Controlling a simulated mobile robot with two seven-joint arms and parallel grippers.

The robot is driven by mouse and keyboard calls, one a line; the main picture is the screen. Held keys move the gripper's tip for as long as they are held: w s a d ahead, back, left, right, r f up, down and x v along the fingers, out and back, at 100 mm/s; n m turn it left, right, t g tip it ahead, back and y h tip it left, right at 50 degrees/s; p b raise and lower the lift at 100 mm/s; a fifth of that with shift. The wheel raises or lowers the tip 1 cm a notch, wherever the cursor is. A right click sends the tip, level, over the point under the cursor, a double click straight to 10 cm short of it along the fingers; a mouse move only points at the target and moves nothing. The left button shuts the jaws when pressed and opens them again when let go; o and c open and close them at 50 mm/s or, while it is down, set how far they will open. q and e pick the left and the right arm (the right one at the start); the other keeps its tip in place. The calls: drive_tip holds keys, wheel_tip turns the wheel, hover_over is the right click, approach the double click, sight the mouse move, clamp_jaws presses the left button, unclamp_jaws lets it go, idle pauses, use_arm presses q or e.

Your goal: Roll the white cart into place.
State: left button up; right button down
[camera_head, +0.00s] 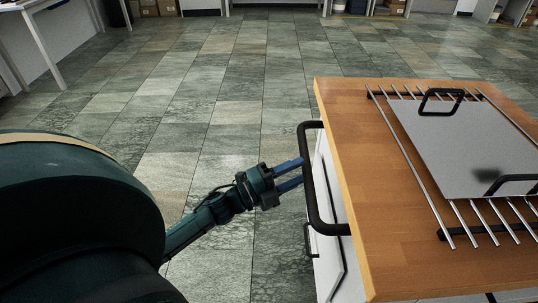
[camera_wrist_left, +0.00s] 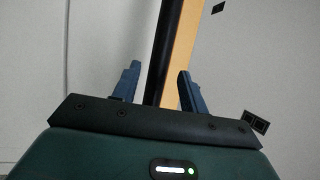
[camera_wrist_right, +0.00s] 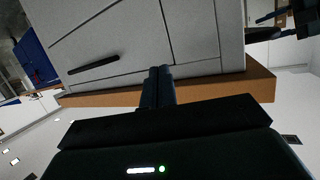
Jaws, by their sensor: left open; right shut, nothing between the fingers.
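The white cart (camera_head: 330,222) stands at the right of the head view, with a wooden top (camera_head: 385,190) and a black bar handle (camera_head: 308,180) on its left side. My left gripper (camera_head: 301,173) is open at that handle, its blue fingers pointing at the bar. In the left wrist view, the black bar (camera_wrist_left: 163,60) shows between the two open fingers (camera_wrist_left: 157,85), not clamped. My right gripper (camera_wrist_right: 160,70) is shut and empty in the right wrist view, in front of the cart's white panels (camera_wrist_right: 120,40) with a dark handle (camera_wrist_right: 93,66). It is not visible in the head view.
A grey plate (camera_head: 450,140) with black handles lies on metal rails (camera_head: 410,165) on the cart top. The tiled floor (camera_head: 230,100) left of and beyond the cart is clear. A white table (camera_head: 40,40) stands at the far left; shelves with boxes (camera_head: 150,8) line the back.

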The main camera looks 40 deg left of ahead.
use_arm(q)
drive_tip(key=v, duration=1.1)
use_arm(e)
drive_tip(key=shift+r, duration=0.1)
use_arm(q)
drive_tip(key=shift+r, duration=0.1)
